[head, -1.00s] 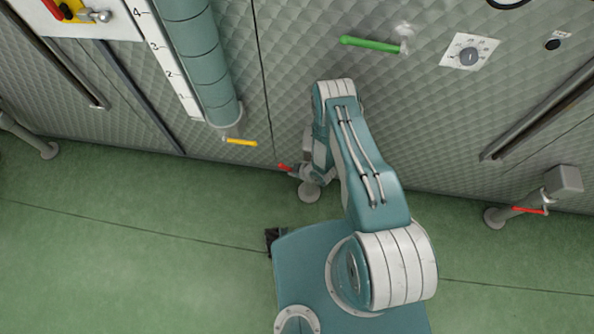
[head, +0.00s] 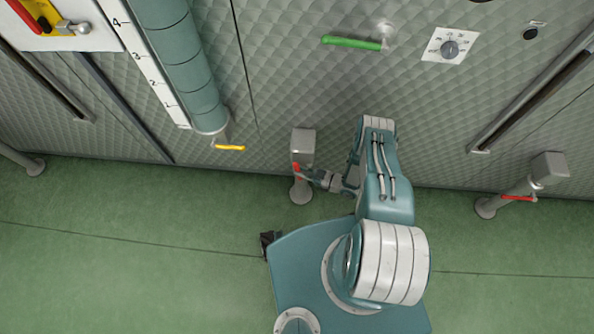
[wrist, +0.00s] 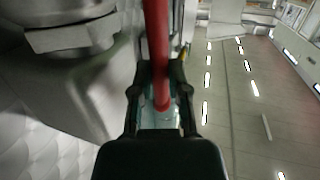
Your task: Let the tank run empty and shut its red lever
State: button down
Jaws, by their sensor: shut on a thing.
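A red lever (head: 296,167) sits on a short grey post valve (head: 303,141) at the foot of the quilted metal wall. My gripper (head: 310,175) is at this lever. In the wrist view the red lever (wrist: 157,50) runs between the fingers of my gripper (wrist: 160,88), which are shut on it. The grey valve body (wrist: 80,80) fills the left of that view. A tall teal column (head: 183,60) with a numbered scale (head: 150,70) stands to the left, with a yellow lever (head: 230,148) below it. The tank's level cannot be told.
Another post with a red lever (head: 518,198) stands at the right. A grey rail (head: 530,92) slopes at the right. The green floor (head: 130,260) at left is clear.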

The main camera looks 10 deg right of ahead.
jog(key=shift+s+d+f, duration=0.15)
jog(key=shift+d+f, duration=0.05)
jog(key=shift+d, duration=0.05)
dwell(0.4)
jog(key=c, duration=0.6)
grip_release()
jog(key=v, duration=1.2)
jog(key=shift+d+f, duration=0.15)
jog(key=shift+f, duration=0.1)
